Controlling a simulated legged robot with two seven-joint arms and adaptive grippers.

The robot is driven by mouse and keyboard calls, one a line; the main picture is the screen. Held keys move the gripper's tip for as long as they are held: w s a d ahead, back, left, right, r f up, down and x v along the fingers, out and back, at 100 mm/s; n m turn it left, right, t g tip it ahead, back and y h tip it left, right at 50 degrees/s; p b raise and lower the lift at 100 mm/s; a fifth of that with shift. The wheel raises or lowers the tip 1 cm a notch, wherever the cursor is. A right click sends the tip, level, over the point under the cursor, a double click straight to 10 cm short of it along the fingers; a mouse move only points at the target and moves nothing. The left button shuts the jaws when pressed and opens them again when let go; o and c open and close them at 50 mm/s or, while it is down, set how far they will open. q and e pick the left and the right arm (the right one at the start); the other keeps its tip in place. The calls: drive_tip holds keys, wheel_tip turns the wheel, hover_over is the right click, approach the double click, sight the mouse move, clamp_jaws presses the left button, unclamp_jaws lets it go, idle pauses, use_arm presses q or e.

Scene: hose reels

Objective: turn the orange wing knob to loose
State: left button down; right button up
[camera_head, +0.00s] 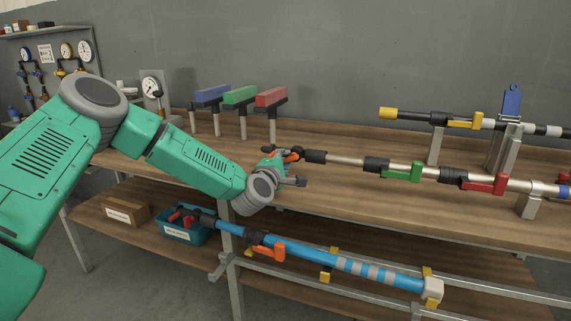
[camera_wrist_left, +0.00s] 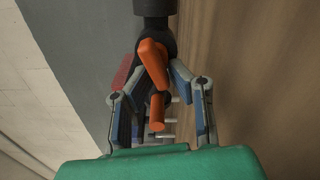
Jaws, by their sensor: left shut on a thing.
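The orange wing knob (camera_head: 292,157) is at the left end of the pole (camera_head: 342,160) that runs over the bench top. In the left wrist view the knob (camera_wrist_left: 152,62) sits below a dark collar (camera_wrist_left: 154,8), with its wing pointing toward the camera. My left gripper (camera_head: 290,167) is at that pole end, one finger on each side of the knob, and shut on it. The fingers hide part of the knob in the head view. My right gripper is in neither view.
The pole carries a green lever (camera_head: 402,172) and a red lever (camera_head: 484,183). Blue (camera_head: 212,95), green (camera_head: 240,94) and red (camera_head: 271,97) blocks stand on posts behind. Below are a blue striped pole (camera_head: 320,260) with an orange lever (camera_head: 268,248) and a teal bin (camera_head: 185,231).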

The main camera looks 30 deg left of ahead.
use_arm(q)
drive_tip(key=shift+s+d+f, duration=0.1)
drive_tip(key=shift+s+f, duration=0.05)
drive_tip(key=shift+f, duration=0.35)
drive_tip(key=c, duration=1.6)
unclamp_jaws()
drive_tip(key=shift+r, duration=0.3)
drive_tip(key=v, duration=1.1)
drive_tip(key=shift+s, duration=0.3)
